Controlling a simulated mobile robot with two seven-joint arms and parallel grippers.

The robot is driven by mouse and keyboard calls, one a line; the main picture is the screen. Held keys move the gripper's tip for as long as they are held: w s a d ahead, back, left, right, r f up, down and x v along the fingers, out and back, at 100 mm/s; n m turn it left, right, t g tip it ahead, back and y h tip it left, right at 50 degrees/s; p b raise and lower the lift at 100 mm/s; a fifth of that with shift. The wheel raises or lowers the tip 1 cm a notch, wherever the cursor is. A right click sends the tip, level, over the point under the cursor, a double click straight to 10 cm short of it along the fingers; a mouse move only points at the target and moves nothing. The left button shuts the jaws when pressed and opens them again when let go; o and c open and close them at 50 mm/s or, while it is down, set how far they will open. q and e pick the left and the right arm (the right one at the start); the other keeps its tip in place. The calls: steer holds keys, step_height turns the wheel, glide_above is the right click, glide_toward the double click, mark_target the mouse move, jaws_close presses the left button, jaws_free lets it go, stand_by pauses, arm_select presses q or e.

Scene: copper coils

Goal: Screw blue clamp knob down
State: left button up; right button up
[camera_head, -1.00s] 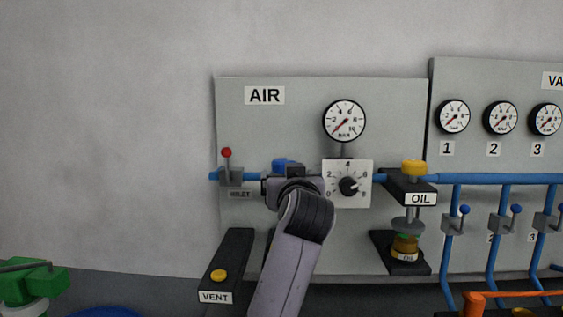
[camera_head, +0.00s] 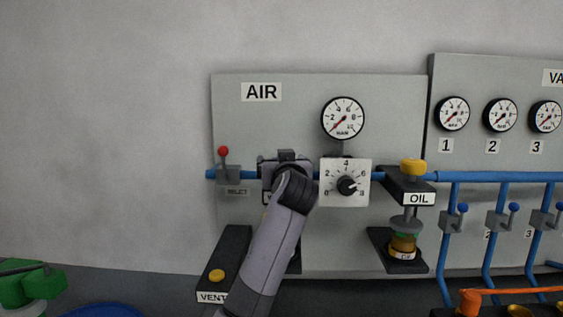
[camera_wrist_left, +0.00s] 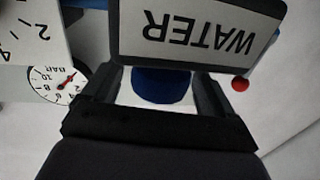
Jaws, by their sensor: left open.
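The blue clamp knob (camera_wrist_left: 160,85) shows in the left wrist view beside a dark block with a WATER label (camera_wrist_left: 195,35); this view is upside down, so the knob sits on top of the block. My left gripper (camera_wrist_left: 153,93) is open, with one finger on each side of the knob and white gaps between. I cannot tell whether either finger touches it. In the head view my left gripper (camera_head: 286,168) is in front of the AIR panel (camera_head: 390,120) and hides the knob and most of the block. My right gripper is not in view.
The numbered dial (camera_head: 345,183) is close on the right of my gripper, and the red-tipped inlet valve (camera_head: 224,165) is on the left. The oil unit (camera_head: 412,190) stands farther right. The yellow VENT button (camera_head: 217,276) is below left. A pressure gauge (camera_head: 343,118) is above.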

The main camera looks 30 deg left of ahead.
arm_select(q)
steer(key=c, duration=1)
steer(key=shift+o, duration=0.2)
steer(key=shift+h, duration=0.3)
